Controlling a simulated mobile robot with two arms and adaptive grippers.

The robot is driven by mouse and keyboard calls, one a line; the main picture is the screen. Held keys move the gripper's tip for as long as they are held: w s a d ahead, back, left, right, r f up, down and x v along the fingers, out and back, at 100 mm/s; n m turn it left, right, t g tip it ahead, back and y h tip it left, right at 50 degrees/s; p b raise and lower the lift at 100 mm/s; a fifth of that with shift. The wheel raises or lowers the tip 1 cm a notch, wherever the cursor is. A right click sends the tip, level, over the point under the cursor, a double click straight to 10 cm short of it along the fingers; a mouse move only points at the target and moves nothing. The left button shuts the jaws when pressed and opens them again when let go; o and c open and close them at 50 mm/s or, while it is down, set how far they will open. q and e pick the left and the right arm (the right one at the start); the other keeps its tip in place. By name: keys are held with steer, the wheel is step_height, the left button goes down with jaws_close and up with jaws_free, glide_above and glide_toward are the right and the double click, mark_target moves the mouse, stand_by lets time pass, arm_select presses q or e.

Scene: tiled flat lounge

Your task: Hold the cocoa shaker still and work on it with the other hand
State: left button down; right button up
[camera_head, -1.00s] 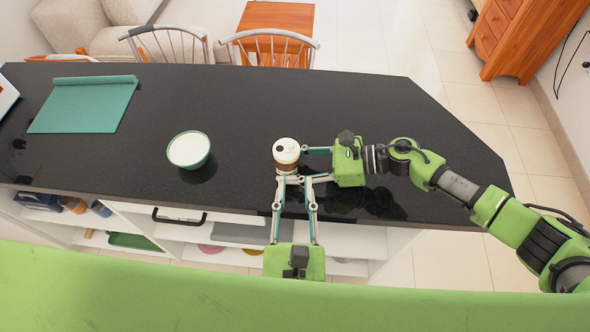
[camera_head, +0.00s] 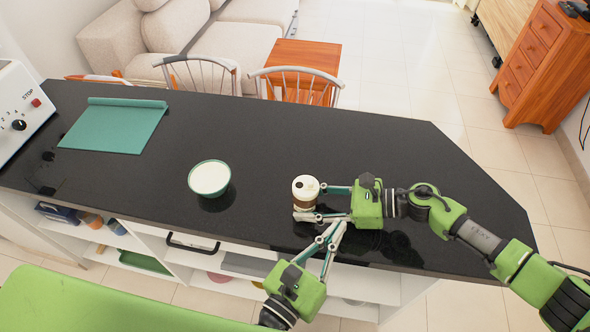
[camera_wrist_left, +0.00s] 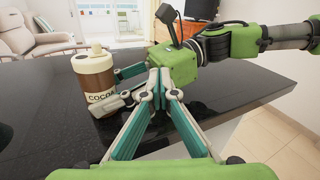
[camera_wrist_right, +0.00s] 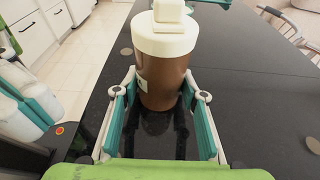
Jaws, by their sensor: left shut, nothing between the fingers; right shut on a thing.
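The cocoa shaker (camera_head: 305,186) stands upright on the black counter, with a brown body and a cream lid. In the left wrist view the shaker (camera_wrist_left: 95,75) shows part of its COCOA label. My right gripper (camera_head: 309,203) comes in from the right and is shut on the shaker's body. In the right wrist view the shaker (camera_wrist_right: 166,80) sits between its two fingers. My left gripper (camera_head: 340,227) is shut and empty, its tips together at the counter's near side, right of and nearer than the shaker, close to my right gripper's fingers.
A green-rimmed bowl (camera_head: 210,179) with white contents stands left of the shaker. A teal mat (camera_head: 115,128) and a white appliance (camera_head: 18,112) are at the far left. The black counter (camera_head: 330,140) is clear behind the shaker. Chairs stand beyond its far edge.

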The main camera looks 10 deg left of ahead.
arm_select(q)
steer(key=g+h, duration=0.1)
steer(key=f+m+g+h, duration=0.1)
steer(key=m+g+h, duration=0.1)
steer(key=shift+d+f+h, duration=0.25)
steer(key=shift+d+h, duration=0.15)
steer(key=shift+s+f+m+g+h, duration=0.15)
steer(key=shift+m+g+h, duration=0.2)
steer(key=shift+g, duration=0.15)
steer(key=shift+s+f+m+g+h, duration=0.15)
steer(key=shift+m+g+h, duration=0.15)
steer(key=shift+g, duration=0.2)
steer(key=s+a+m+g+h, duration=0.2)
steer(key=a+g, duration=0.1)
steer(key=g, duration=0.2)
steer(key=m+g, duration=0.5)
steer(key=m, duration=0.3)
glide_toward(307, 182)
steer(key=x, duration=0.5)
steer(key=shift+s+d+r, duration=0.2)
steer(key=shift+s+d, duration=0.1)
steer(key=shift+d, duration=0.65)
